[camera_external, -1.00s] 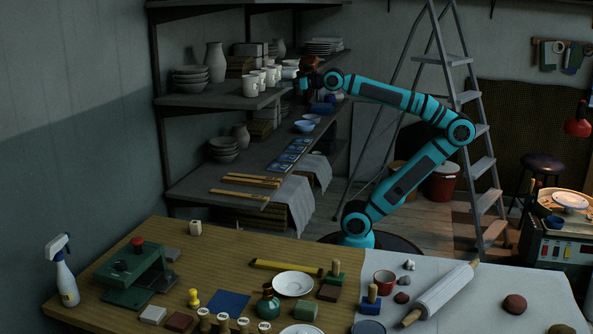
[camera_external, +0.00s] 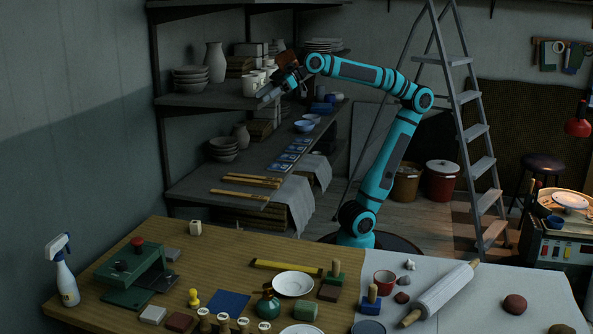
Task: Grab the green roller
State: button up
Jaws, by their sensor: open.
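A short green cylinder (camera_external: 306,310), which looks like the green roller, lies on the wooden table near its front middle. It is beside a dark green round vase (camera_external: 268,303) and a white plate (camera_external: 293,284). My gripper (camera_external: 266,96) is at the back, by the front edge of the upper shelf, far from the cylinder. It is open, and no object shows in it. Its fingertips are small and dark here. They are close to the white mugs (camera_external: 249,86), and I cannot tell whether they touch.
Wall shelves (camera_external: 195,99) hold bowls, mugs and tiles. A rolling pin (camera_external: 440,293) lies on the white cloth. A stepladder (camera_external: 465,97) stands behind.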

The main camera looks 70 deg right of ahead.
jog(key=s+a+n+g, duration=0.3)
jog(key=s+a, duration=0.3)
jog(key=a, duration=0.4)
jog(key=n+g+h, duration=0.2)
jog(key=n+g, duration=0.5)
jog(key=n, duration=0.1)
send_over(335, 275)
jog(key=d, duration=0.4)
notch_tip(335, 275, down, 39)
jog(key=shift+w+x, duration=0.15)
jog(key=shift+x, duration=1.35)
jog(key=shift+w+x, duration=0.15)
jog(key=shift+x, duration=1.35)
grip_shut()
